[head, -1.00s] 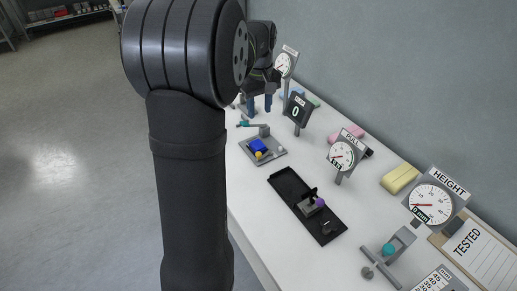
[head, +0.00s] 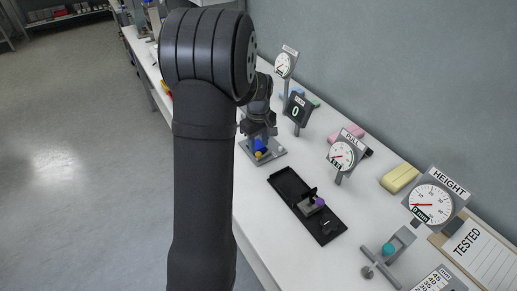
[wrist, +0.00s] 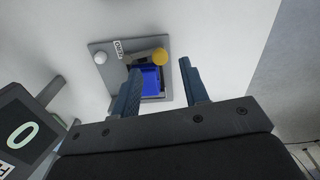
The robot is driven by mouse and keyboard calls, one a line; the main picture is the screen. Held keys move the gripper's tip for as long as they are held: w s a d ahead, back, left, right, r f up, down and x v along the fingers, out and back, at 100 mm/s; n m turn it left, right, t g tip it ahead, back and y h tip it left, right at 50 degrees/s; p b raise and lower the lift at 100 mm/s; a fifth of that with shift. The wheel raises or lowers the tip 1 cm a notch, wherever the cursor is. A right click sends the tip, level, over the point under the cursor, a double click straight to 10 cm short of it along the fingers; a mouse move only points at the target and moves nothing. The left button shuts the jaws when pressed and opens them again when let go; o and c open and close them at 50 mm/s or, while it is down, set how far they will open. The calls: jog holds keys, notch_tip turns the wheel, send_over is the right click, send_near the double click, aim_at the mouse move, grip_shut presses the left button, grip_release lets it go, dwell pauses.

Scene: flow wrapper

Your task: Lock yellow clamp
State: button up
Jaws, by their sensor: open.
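The yellow clamp knob (head: 259,155) is a small ball at the front of a grey plate (head: 272,157) with a blue block (head: 260,145) on it. In the wrist view the yellow knob (wrist: 159,56) sits beside the blue block (wrist: 152,82), near a small label (wrist: 120,48) that seems to read OPEN. My gripper (wrist: 160,67) is open and empty, its blue fingers pointing toward the plate, one at each side of the blue block in the picture. The height of the fingertips above the knob is unclear. In the head view my wrist covers part of the fixture.
A display reading 0 (head: 298,108) stands close behind the fixture. A black tray (head: 286,188) with a purple-knobbed part lies in front, and a pull gauge (head: 342,157) stands right of it.

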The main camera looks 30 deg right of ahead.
aim_at(257, 152)
jog(key=shift+f, duration=1.5)
jog(key=shift+c, duration=0.2)
grip_shut()
jog(key=shift+w+m, duration=0.45)
jog(key=shift+m, duration=0.55)
jog(key=shift+o, duration=0.2)
grip_release()
